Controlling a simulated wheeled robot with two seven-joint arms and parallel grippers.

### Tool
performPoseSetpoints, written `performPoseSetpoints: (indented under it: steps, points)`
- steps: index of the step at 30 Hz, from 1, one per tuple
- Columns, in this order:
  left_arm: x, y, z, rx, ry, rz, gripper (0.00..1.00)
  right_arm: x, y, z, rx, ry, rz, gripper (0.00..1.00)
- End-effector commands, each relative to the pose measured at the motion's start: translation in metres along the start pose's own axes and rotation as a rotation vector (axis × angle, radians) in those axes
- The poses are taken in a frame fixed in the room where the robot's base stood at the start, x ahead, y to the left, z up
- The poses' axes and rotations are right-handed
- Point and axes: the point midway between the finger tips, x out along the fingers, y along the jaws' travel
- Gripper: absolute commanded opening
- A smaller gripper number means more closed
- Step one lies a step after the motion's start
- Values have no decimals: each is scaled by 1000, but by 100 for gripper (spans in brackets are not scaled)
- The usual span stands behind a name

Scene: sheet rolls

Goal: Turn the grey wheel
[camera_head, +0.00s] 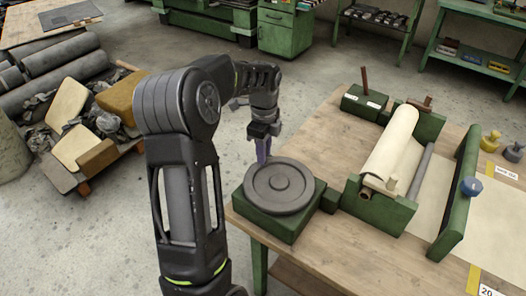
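My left gripper (263,152) points down over the far left edge of the wheel. A narrow purple-grey upright piece shows under its body, close to the rim; I cannot tell whether it is fingers or a handle. I cannot tell whether the gripper touches the wheel, or whether it is open or shut. My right gripper is not in view.
A cream sheet roll (391,148) sits in a green stand right of the wheel on the wooden table (318,250). A green box with a red-brown lever (365,80) stands behind. A pallet of rolls and scraps (75,130) is on the left floor.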

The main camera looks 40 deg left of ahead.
Motion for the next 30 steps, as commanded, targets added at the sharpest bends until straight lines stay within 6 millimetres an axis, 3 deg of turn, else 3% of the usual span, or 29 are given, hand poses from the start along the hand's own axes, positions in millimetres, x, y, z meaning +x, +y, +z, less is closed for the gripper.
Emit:
performPoseSetpoints:
  steps: [6,17,30]
  points:
    - [0,0,0,0,-1,1,40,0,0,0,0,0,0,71]
    - [-6,0,1,0,-1,0,40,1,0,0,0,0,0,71]
    - [-69,-1,1,0,-1,-2,40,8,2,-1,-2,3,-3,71]
